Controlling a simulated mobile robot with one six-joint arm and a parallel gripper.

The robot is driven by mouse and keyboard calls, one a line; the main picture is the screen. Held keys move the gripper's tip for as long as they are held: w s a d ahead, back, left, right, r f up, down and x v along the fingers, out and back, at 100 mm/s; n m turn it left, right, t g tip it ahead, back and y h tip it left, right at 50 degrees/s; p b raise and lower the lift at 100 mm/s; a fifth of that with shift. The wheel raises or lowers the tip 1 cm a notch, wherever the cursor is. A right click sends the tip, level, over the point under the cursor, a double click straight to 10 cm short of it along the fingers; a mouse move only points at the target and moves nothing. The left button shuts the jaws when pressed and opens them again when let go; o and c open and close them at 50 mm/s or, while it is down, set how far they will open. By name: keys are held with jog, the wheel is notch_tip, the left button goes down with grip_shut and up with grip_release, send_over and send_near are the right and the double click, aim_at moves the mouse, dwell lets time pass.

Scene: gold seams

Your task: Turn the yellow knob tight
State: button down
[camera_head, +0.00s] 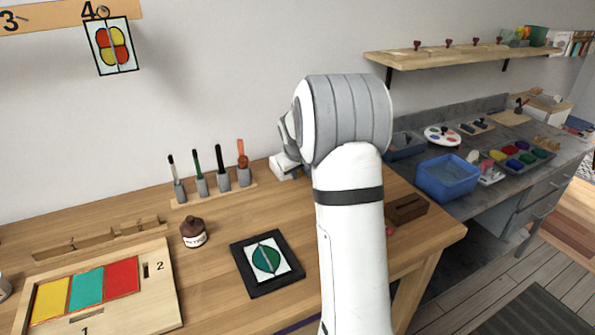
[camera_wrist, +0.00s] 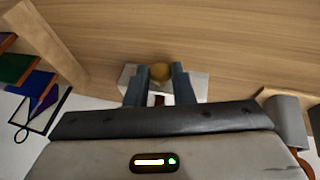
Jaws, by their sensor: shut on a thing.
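In the head view my arm covers the knob, and my gripper's fingers cannot be made out there.
A rack of upright tools (camera_head: 212,188) stands left of my arm. A brown wooden block (camera_head: 407,208) sits right of my arm.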

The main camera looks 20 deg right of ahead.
jog(key=y+p, duration=0.1)
jog(key=p, duration=0.1)
jog(key=shift+d+r+p, duration=0.1)
jog(key=shift+r+p, duration=0.2)
jog(key=shift+p, duration=0.05)
jog(key=shift+d+f+m+y+p, duration=0.2)
jog(key=shift+m+y+p, duration=0.1)
jog(key=shift+y+p, duration=0.3)
jog(key=shift+d+f+y+b, duration=0.2)
jog(key=shift+f+y+b, duration=0.1)
jog(key=shift+y+b, duration=0.55)
jog(key=shift+d+m+y+b, duration=0.2)
jog(key=shift+m+y+b, duration=0.2)
jog(key=shift+y+b, duration=0.8)
jog(key=shift+r+y+p, duration=0.1)
jog(key=shift+y+p, duration=0.3)
jog(key=shift+y, duration=0.05)
jog(key=c, duration=1.2)
grip_release()
jog(key=shift+c, duration=0.2)
